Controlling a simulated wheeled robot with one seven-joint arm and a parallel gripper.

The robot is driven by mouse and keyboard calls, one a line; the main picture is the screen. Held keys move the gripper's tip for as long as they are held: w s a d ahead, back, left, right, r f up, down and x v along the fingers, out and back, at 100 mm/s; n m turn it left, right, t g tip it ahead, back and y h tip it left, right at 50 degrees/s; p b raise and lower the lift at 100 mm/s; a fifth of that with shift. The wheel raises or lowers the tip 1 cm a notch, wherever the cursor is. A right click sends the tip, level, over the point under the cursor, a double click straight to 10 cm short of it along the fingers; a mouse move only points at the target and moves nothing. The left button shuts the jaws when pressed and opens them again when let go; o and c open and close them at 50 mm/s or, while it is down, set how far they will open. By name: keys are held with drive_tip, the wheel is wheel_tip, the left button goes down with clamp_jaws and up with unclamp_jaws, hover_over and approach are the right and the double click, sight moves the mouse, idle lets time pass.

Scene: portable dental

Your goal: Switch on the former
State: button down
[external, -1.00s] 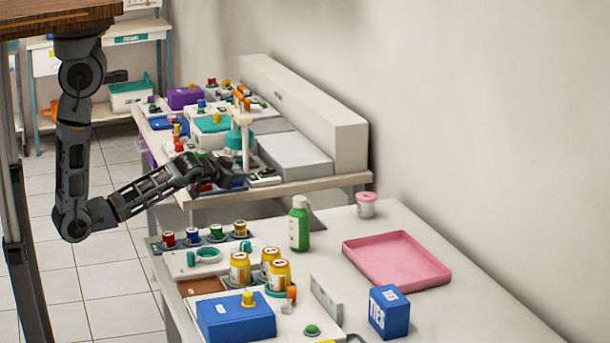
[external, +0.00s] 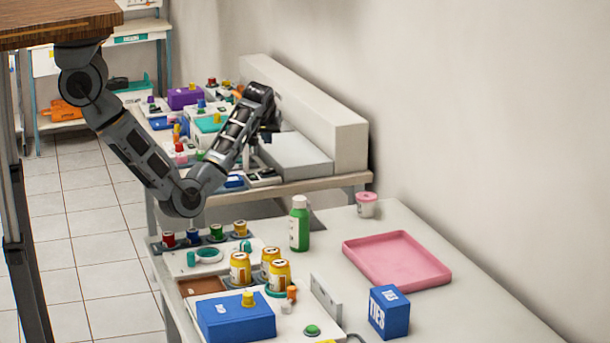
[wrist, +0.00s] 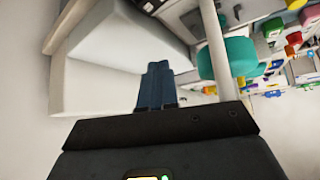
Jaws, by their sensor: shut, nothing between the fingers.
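My gripper (external: 268,132) is raised over the far bench, in front of the grey box at its right. In the wrist view my gripper's fingers (wrist: 157,70) are together and empty. A white post (wrist: 213,45) and a teal rounded part (wrist: 240,57) stand beside the fingers, to their right, apart from them. They look like parts of the former, but I cannot be sure. In the external view my arm hides most of that post and teal part. I cannot make out a power switch on it.
The far bench holds a long pale housing (external: 320,120), a grey box (external: 295,155), a purple box (external: 184,98) and many small coloured knobs. The near bench has a green bottle (external: 299,225), a pink tray (external: 395,261), yellow jars (external: 240,268) and blue boxes (external: 236,317).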

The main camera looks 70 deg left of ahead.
wheel_tip(320, 180, up, 6)
drive_tip(key=d+n+g+h+b, duration=0.1)
drive_tip(key=d+n+g+h, duration=0.1)
drive_tip(key=n, duration=0.3)
drive_tip(key=shift+s+d+r+g+h+b, duration=0.2)
drive_tip(key=shift+g+h+b, duration=0.25)
drive_tip(key=shift+h, duration=0.35)
approach(272, 168)
drive_tip(key=x, duration=0.5)
drive_tip(key=shift+s+a, duration=0.2)
drive_tip(key=shift+a, duration=0.05)
drive_tip(key=shift+w+f, duration=0.1)
drive_tip(key=shift+f, duration=0.5)
drive_tip(key=shift+w+f+p, duration=0.3)
drive_tip(key=shift+f+p, duration=0.05)
drive_tip(key=shift+s, duration=0.1)
